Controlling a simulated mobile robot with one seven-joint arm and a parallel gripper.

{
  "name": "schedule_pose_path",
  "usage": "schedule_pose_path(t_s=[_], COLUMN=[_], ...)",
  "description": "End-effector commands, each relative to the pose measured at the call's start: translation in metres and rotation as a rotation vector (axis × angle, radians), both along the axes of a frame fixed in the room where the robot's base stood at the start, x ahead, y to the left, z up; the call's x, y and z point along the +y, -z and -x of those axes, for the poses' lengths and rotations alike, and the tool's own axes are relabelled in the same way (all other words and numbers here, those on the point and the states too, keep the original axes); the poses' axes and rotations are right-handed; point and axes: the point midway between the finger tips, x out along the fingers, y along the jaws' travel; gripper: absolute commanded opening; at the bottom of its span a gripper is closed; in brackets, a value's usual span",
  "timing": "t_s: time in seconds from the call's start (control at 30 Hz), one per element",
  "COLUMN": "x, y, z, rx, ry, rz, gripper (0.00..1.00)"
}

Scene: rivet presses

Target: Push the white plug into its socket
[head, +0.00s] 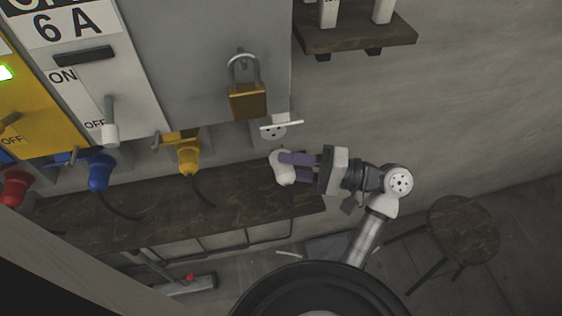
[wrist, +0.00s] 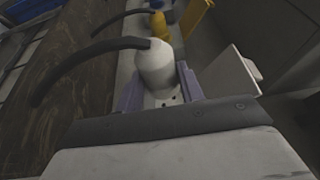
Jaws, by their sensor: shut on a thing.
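The white plug (head: 281,168) is held between the purple fingers of my gripper (head: 298,167), just below and apart from the white socket (head: 273,130). In the wrist view the plug (wrist: 154,66) sits between the fingers (wrist: 158,88), with its dark cable curving off to the left. The socket's white lid (head: 282,123) stands open under the grey cabinet; it also shows in the wrist view (wrist: 232,75). The socket face with its dark holes shows in the head view. The plug's prongs are hidden.
Yellow (head: 189,156), blue (head: 99,172) and red (head: 15,187) plugs sit in sockets to the left. A brass padlock (head: 247,100) hangs on the cabinet above. A dark wooden shelf (head: 130,210) lies below, and a round stool (head: 463,228) stands at right.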

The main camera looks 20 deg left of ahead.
Motion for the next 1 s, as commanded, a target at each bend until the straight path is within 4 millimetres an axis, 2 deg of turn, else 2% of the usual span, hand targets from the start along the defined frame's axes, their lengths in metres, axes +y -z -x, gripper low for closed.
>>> schedule_pose_path(t_s=[0.47, 1.0], x=[0.002, 0.027], y=[0.000, 0.000], z=[-0.003, -0.041], rx=[0.001, 0.001], ry=[0.000, 0.000], rz=[-0.001, -0.001], gripper=[0.18, 0.18])
